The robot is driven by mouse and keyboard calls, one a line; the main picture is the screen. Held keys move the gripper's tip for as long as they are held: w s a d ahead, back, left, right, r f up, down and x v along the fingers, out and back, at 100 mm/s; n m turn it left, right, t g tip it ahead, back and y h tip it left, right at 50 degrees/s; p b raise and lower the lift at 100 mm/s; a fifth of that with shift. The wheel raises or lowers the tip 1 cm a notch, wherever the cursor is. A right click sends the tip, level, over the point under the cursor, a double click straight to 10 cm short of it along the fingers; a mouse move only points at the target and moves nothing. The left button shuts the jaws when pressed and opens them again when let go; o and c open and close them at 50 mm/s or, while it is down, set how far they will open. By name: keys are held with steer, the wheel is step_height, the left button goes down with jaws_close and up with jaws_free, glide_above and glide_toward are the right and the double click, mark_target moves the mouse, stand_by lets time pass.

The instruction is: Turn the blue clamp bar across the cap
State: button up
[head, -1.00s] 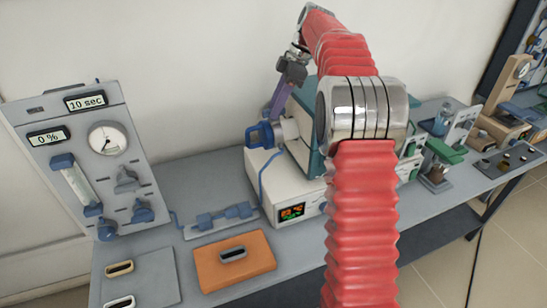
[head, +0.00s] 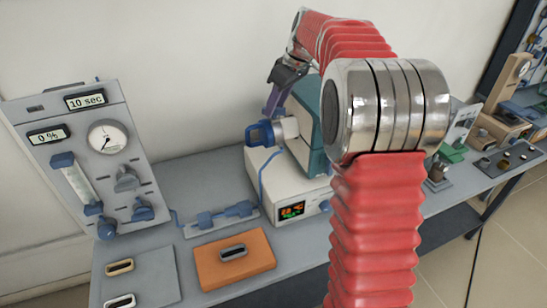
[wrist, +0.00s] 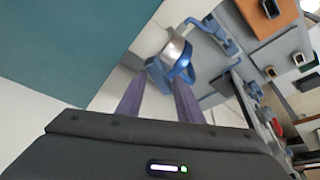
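The blue clamp bar (head: 261,134) is at the left end of a pale cylindrical cap (head: 288,127) on the teal-sided furnace (head: 308,118). In the wrist view the blue clamp bar (wrist: 183,67) shows beside the silvery cap (wrist: 172,51), just beyond my fingertips. My gripper (wrist: 158,80) has two purple fingers, spread apart with nothing held between them. In the head view my gripper (head: 271,104) reaches down from above, close over the clamp bar. Whether a finger touches the bar, I cannot tell.
A white controller box (head: 300,200) with a lit display is under the furnace. A gauge panel (head: 90,160) stands at left. An orange block (head: 235,262) and a blue-fitted manifold (head: 222,218) lie on the grey bench. My arm hides part of the bench at right.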

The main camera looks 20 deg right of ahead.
steer(key=shift+a+m+t+h, duration=0.15)
steer(key=shift+m+h, duration=0.45)
steer(key=shift+m, duration=1)
steer(key=shift+a+m+t+h, duration=0.15)
steer(key=shift+m+h, duration=0.45)
steer(key=shift+m, duration=1)
steer(key=v, duration=1.4)
steer(key=s+a+f, duration=0.4)
steer(key=s+a, duration=0.1)
steer(key=s, duration=0.6)
steer(key=s+a+f, duration=0.4)
steer(key=s+a, duration=0.2)
steer(key=s, duration=0.5)
steer(key=shift+t, duration=0.3)
steer(key=shift+f, duration=0.1)
steer(key=s+a+f, duration=0.2)
steer(key=s+f, duration=0.6)
steer(key=s, duration=0.1)
steer(key=shift+a, duration=0.2)
